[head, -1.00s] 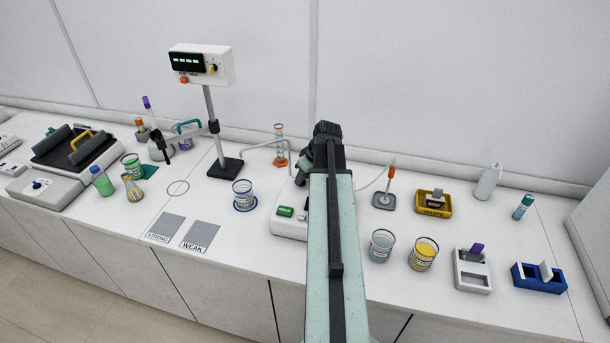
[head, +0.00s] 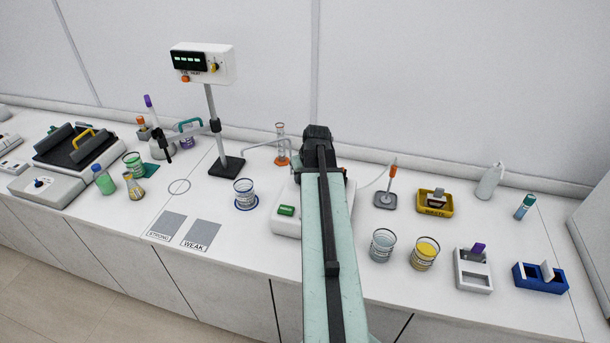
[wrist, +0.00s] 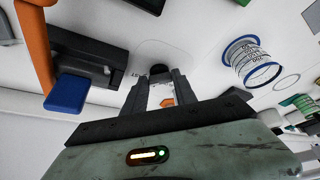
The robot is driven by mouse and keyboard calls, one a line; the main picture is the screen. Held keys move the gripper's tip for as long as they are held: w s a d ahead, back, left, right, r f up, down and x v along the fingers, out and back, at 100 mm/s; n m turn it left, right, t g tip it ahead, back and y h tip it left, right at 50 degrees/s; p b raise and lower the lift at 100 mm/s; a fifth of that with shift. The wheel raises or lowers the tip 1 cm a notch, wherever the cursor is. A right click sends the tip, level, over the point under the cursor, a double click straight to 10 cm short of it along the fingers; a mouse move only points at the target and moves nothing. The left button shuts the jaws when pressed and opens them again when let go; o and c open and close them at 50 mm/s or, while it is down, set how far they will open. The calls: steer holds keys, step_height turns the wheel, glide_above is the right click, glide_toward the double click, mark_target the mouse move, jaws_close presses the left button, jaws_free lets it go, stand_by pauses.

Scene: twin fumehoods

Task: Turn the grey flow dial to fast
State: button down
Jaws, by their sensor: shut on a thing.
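The grey flow dial (wrist: 159,69) shows in the wrist view as a small dark round knob on a white housing. The two fingers of my gripper (wrist: 158,80) are shut on it, one on each side. Small dark lettering lies beside the knob but is too small to read surely. In the head view the white housing (head: 286,226) with a green display (head: 286,210) stands mid-bench. My arm covers much of it there, and hides the dial and my fingertips. I cannot tell the dial's setting.
A beaker (head: 244,194) on a blue ring stands left of the housing. A clear beaker (head: 382,244) and a yellow-filled beaker (head: 424,253) stand close to the right of my arm. A stand with a display box (head: 203,63) rises behind left. The bench front between is clear.

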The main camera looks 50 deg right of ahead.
steer(key=shift+a, duration=0.1)
steer(key=c, duration=1)
jaws_free()
steer(key=p+v, duration=0.7)
steer(key=shift+s+r, duration=0.15)
steer(key=shift+r, duration=0.2)
